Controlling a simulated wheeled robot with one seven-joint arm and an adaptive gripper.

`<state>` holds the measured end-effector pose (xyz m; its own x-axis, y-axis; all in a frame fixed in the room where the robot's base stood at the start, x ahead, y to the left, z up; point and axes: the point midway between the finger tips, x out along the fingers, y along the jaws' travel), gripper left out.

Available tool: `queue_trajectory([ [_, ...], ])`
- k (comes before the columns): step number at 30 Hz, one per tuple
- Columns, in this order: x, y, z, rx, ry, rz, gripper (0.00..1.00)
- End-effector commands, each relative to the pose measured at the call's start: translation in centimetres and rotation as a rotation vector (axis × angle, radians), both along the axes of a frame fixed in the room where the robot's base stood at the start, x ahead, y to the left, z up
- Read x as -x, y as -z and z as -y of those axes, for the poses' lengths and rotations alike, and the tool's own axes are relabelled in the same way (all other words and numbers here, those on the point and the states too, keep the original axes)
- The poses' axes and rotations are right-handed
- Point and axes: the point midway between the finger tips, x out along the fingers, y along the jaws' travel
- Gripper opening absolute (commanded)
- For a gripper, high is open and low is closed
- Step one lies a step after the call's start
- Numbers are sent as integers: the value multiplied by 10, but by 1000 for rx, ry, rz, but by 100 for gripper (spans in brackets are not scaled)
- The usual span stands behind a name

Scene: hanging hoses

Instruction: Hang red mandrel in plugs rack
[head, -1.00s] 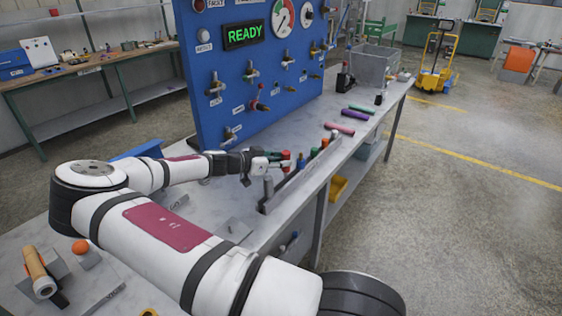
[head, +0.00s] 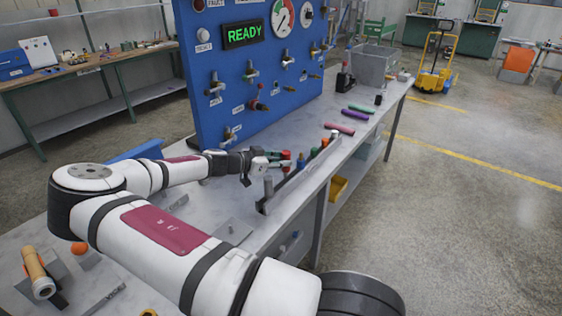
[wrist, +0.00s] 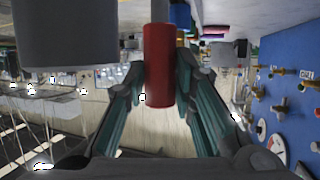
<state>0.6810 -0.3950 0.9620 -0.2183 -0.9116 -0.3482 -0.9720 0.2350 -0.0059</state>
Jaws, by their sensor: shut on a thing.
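My gripper (head: 276,161) is shut on the red mandrel (wrist: 158,65), a short red cylinder. In the wrist view the mandrel stands between the two teal fingers (wrist: 158,95). In the head view the red mandrel (head: 286,155) shows small at the fingertips, partly hidden by them. The plugs rack (head: 283,192) is a long grey rail along the bench's front edge. It holds a grey plug at its near end and green and orange ones farther along. My gripper is at the rack's near half, close behind the grey plug. I cannot tell whether the mandrel touches the rack.
A blue panel (head: 240,80) with valves and gauges stands behind my gripper. A large grey cylinder (wrist: 67,35) is close beside the mandrel in the wrist view. Pink and purple rods (head: 354,115) and a grey bin (head: 374,68) lie farther along the bench.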

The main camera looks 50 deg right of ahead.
Motion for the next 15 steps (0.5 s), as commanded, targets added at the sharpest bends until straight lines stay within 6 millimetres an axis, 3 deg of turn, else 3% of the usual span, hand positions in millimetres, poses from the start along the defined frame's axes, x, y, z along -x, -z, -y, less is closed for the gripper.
queue_trajectory([
  [15, 0, 10, 0, 0, 0, -1, 0],
])
